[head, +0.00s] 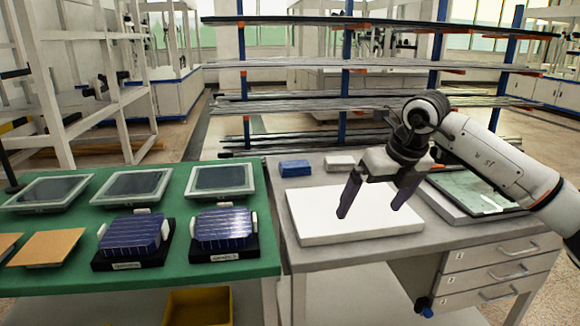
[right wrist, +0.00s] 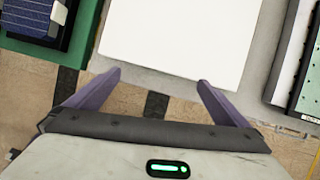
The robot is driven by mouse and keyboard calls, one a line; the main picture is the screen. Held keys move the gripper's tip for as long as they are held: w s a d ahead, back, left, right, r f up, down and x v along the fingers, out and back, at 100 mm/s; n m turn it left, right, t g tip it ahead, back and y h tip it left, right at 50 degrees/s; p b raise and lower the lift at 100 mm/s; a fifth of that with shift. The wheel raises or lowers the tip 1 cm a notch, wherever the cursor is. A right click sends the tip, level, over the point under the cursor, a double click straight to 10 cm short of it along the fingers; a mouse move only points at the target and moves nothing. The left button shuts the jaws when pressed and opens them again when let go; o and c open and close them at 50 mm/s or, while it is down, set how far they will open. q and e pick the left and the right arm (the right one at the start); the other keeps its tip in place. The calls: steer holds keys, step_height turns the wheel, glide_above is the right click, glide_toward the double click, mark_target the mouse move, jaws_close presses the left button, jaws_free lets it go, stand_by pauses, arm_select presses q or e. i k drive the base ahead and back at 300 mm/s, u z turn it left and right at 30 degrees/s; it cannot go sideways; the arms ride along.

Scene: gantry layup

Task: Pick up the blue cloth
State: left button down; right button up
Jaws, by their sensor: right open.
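A folded blue cloth (head: 296,168) lies on the grey table top, behind the left part of a white board. A whitish block or folded cloth (head: 340,163) lies just right of it. My right gripper (head: 372,212) is open and empty above the white board (head: 310,214), in front of and to the right of the blue cloth, apart from it. In the right wrist view its two fingers (right wrist: 160,80) are spread at the near edge of the white board. The blue cloth is not in the right wrist view. My left gripper is not in view.
A green table (head: 190,273) on the left holds framed panels (head: 220,180) and solar cells on black stands (head: 223,230). A dark-framed panel (head: 470,190) lies right of the white board. A rack of long bars (head: 345,65) stands behind the tables.

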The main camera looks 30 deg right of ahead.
mark_target(291, 169)
steer(key=i, duration=1.35)
